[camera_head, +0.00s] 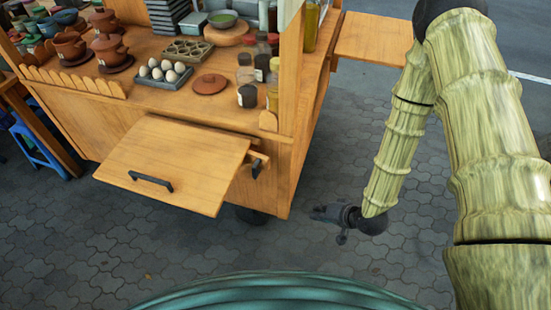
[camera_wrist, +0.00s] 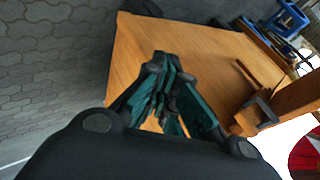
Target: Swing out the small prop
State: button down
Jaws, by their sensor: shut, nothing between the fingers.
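A wooden flap (camera_head: 175,163) with a black handle (camera_head: 150,182) sticks out from the cart front. It also shows in the wrist view (camera_wrist: 205,55). What looks like the small prop (camera_head: 257,161), a short wooden piece with a black fitting, sits against the cart front by the flap's right edge. In the wrist view the black fitting (camera_wrist: 262,108) is right of my fingers. My gripper (camera_head: 328,214) is low, right of the cart corner and apart from the prop. In the wrist view my gripper (camera_wrist: 163,88) is shut and empty.
The cart top holds an egg tray (camera_head: 163,74), several jars (camera_head: 247,70) and clay pots (camera_head: 107,47). A wooden side shelf (camera_head: 372,38) juts out at the upper right. A blue stool (camera_head: 40,150) stands at the left. The paving around my gripper is clear.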

jog(key=w+a+r+n+g+y+b, duration=0.15)
jog(key=w+a+r+y+b, duration=0.25)
jog(key=w+r+y+b, duration=0.8)
jog(key=shift+m+g+h, duration=0.25)
jog(key=shift+g+h, duration=0.05)
jog(key=shift+g, duration=0.15)
jog(key=shift+w+r+p+x, duration=0.25)
jog(key=shift+p+x, duration=0.2)
jog(key=shift+x, duration=1.25)
jog(key=shift+w+r+p+x, duration=0.1)
jog(key=shift+w+p+x, duration=0.25)
jog(key=shift+x, duration=1.35)
jog(key=shift+w+r+p+x, duration=0.2)
jog(key=shift+p+x, duration=0.3)
jog(key=shift+x, duration=1.15)
jog(key=shift+d, duration=0.15)
